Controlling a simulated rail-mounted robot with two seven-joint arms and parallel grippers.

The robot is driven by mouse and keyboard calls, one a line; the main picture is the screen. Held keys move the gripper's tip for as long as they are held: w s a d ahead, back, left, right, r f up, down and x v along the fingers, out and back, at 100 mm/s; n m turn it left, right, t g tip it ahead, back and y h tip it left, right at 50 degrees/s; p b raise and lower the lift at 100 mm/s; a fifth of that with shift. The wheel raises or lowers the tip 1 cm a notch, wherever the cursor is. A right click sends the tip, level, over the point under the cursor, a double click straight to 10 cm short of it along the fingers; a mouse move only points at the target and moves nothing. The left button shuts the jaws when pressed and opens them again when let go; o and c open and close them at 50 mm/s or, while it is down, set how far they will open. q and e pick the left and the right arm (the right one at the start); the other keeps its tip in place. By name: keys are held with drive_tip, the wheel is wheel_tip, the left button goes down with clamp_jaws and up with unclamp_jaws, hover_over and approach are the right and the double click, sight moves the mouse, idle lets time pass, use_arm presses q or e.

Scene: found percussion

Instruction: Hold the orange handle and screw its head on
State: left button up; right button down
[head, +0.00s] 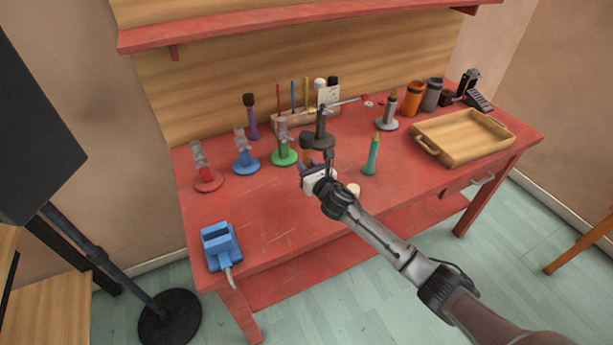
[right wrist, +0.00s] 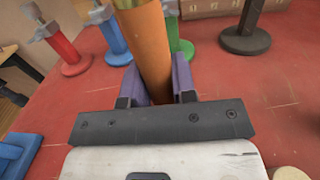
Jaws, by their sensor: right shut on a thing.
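The orange handle (right wrist: 149,50) stands nearly upright between the purple-padded fingers of my right gripper (right wrist: 158,88), which is shut on it. A brassy upper part shows at the top edge of the right wrist view, where the handle's upper end is cut off. In the head view the handle (head: 306,154) shows small above the right gripper (head: 307,166), with a darker top. A small cream round piece (head: 353,190) lies on the table just right of the gripper; I cannot tell whether it is the handle's head. My left gripper is not in view.
The red table (head: 265,210) holds red (head: 209,182), blue (head: 246,166) and green (head: 285,156) clamp stands. A black stand (head: 321,141) is behind the gripper. A teal handle (head: 372,155) stands right, beyond it a wooden tray (head: 465,139). A blue device (head: 220,246) sits front left.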

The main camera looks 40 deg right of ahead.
drive_tip(key=shift+f, duration=0.3)
wheel_tip(320, 180, down, 4)
drive_tip(key=shift+r+b, duration=0.25)
drive_tip(key=shift+b, duration=0.75)
drive_tip(key=shift+r, duration=0.1)
drive_tip(key=c, duration=1.4)
unclamp_jaws()
drive_tip(key=shift+f, duration=0.25)
drive_tip(key=o, duration=0.5)
